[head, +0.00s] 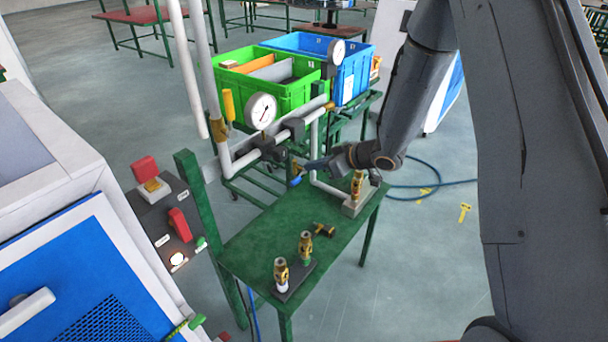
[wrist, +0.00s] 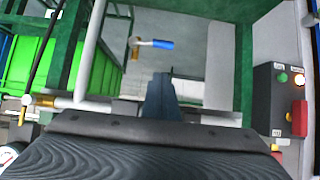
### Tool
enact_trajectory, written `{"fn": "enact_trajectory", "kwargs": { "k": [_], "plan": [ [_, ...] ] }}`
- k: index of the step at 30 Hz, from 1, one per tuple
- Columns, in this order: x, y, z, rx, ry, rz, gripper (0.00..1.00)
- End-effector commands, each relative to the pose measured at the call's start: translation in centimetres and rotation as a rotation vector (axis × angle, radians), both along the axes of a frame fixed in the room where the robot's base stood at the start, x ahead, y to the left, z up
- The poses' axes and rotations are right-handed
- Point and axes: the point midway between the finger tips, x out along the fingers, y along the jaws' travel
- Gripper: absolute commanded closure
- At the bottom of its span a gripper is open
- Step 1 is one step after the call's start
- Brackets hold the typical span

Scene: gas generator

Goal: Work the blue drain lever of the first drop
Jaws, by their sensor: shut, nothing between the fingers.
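My gripper (head: 310,165) is just above and right of the lever in the head view. Its dark fingers (wrist: 161,84) are shut with nothing between them, and they point toward the lever. A gap shows between fingertips and lever in the wrist view. The exact depth between them is hard to tell.
A pressure gauge (head: 261,111) and white pipes stand close around my gripper. The green table (head: 260,241) holds brass fittings (head: 305,244) and a grey block (head: 358,205). A switch panel (head: 170,215) is at the left. Green and blue crates (head: 301,92) stand behind.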

Motion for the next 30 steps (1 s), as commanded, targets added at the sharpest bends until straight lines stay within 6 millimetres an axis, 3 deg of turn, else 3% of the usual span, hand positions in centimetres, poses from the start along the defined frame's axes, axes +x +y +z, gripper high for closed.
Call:
{"fn": "enact_trajectory", "kwargs": {
  "k": [7,18,29,30],
  "plan": [
    [2.3,3.2,-2.6,-0.001,0.001,0.002,1.0],
    [2.7,3.5,-6.0,-0.001,0.0,-0.001,1.0],
    [2.7,3.4,-6.3,-0.001,0.0,-0.002,1.0],
    [2.8,2.4,-6.3,-0.002,-0.001,-0.005,1.0]
  ]
}}
